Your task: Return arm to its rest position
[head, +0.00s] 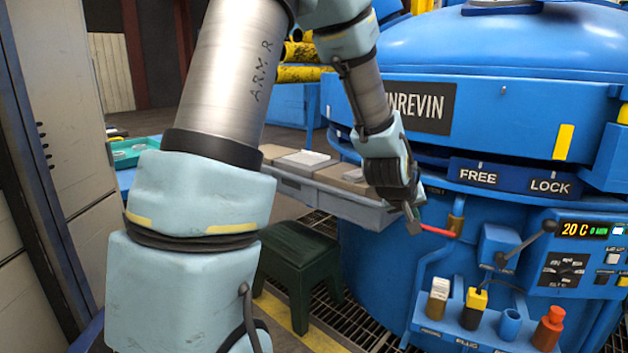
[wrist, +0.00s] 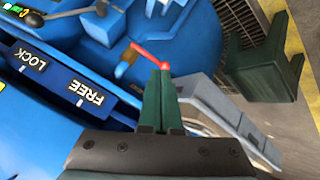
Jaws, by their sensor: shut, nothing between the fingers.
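My arm reaches down from the top of the head view, its upper link large at the left. My gripper (head: 413,222) is at the front left of the blue furnace (head: 400,290). Its fingers are shut and hold nothing. In the wrist view the shut green fingers (wrist: 163,80) point toward the red handle (wrist: 150,57), whose end overlaps the fingertips in the picture. I cannot tell whether they touch.
A FREE/LOCK plate (head: 513,180) is on the furnace right of my gripper. A dark green stool (head: 298,258) stands below left.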

